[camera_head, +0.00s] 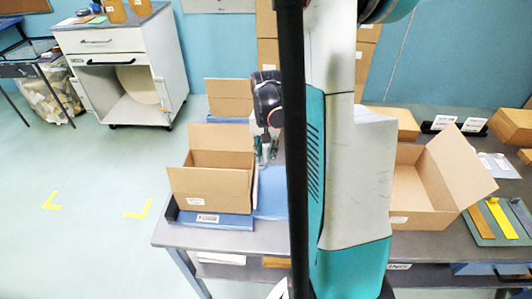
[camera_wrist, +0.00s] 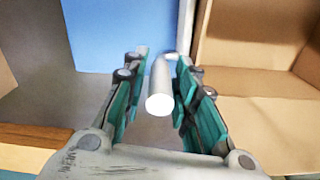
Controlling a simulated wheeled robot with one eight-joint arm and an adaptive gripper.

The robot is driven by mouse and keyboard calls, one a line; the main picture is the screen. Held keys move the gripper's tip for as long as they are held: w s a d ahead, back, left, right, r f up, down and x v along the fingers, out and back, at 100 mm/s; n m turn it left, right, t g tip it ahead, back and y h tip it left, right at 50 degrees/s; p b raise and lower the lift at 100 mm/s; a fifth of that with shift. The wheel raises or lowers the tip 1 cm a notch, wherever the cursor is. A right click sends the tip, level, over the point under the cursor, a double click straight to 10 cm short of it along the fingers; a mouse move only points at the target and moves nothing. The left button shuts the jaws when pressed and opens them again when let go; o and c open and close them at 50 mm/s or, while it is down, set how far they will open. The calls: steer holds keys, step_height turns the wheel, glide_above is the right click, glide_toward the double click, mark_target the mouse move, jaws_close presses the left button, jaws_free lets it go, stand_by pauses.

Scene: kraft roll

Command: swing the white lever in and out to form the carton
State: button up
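The white lever (camera_wrist: 161,85) shows in the wrist view as a round-ended bar with a bend at its far end. My gripper (camera_wrist: 158,72) is open, with one teal-padded finger on each side of the lever. A gap shows on the left of the lever; at the bend I cannot tell whether the right finger touches it. In the head view my gripper (camera_head: 265,152) is just right of an open brown carton (camera_head: 212,190), partly hidden by my arm. The carton's flaps stand up, and it sits on a blue-grey base (camera_head: 197,217). I cannot make out the lever in the head view.
Another open carton (camera_head: 425,190) stands right of my arm on the grey table (camera_head: 265,235). Brown boxes (camera_head: 515,125), a label holder (camera_head: 458,126) and coloured strips (camera_head: 487,220) are at the right. Another carton (camera_head: 229,97) is behind.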

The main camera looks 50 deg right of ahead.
jaws_close()
steer(key=shift+s, duration=0.1)
steer(key=s+d+m, duration=0.1)
steer(key=s+m, duration=0.7)
steer(key=s, duration=0.3)
steer(key=s+a+m, duration=0.8)
steer(key=s+m, duration=0.1)
steer(key=s, duration=0.1)
steer(key=shift+a, duration=0.3)
steer(key=shift+s, duration=0.15)
